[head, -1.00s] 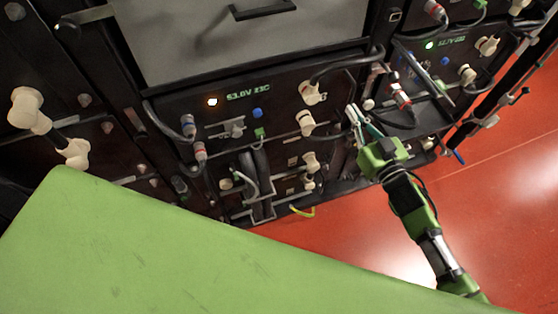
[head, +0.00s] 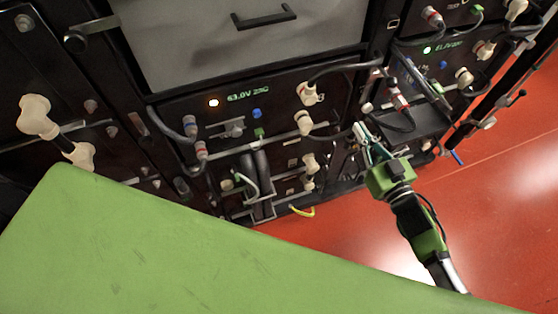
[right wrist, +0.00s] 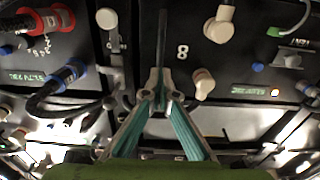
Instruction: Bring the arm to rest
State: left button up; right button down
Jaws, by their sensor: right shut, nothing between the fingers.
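My right gripper (head: 361,130) is in front of the battery rack in the head view, its arm coming up from the lower right. Its fingers are shut with nothing between them. In the right wrist view the fingertips (right wrist: 159,80) meet in front of a dark rack panel (right wrist: 178,28) marked 8. I cannot tell from these views whether the fingertips touch the rack. My left gripper is not in view.
The battery rack (head: 284,83) has protruding cream connectors (head: 307,93), cables and a handled grey door (head: 180,50). A large green surface (head: 150,240) fills the lower left. Open red floor (head: 500,190) lies on the right.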

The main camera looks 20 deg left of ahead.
jog(key=shift+v, duration=1)
jog(key=s+d+f+m+g+h, duration=0.1)
jog(key=d+f+h, duration=0.25)
jog(key=f, duration=0.55)
jog(key=s+d+f+m+h, duration=0.15)
jog(key=d+f, duration=0.25)
jog(key=f, duration=0.4)
jog(key=s+d+f+m+g+h, duration=0.1)
jog(key=s+d+f+g+h, duration=0.2)
jog(key=f, duration=0.5)
jog(key=s+d+f+m+g, duration=0.1)
jog(key=s+d+f, duration=0.2)
jog(key=s+f, duration=0.35)
jog(key=s+d+f+g+h, duration=0.1)
jog(key=s+f+g, duration=0.1)
jog(key=s+f, duration=0.4)
jog(key=s+d+f+g+h, duration=0.1)
jog(key=s+f+g, duration=0.2)
jog(key=s, duration=1.3)
jog(key=s+d+f+g+h, duration=0.1)
jog(key=s+f+g, duration=0.2)
jog(key=s+f, duration=0.6)
jog(key=s, duration=0.3)
jog(key=shift+d+m, duration=0.3)
jog(key=shift+m, duration=0.05)
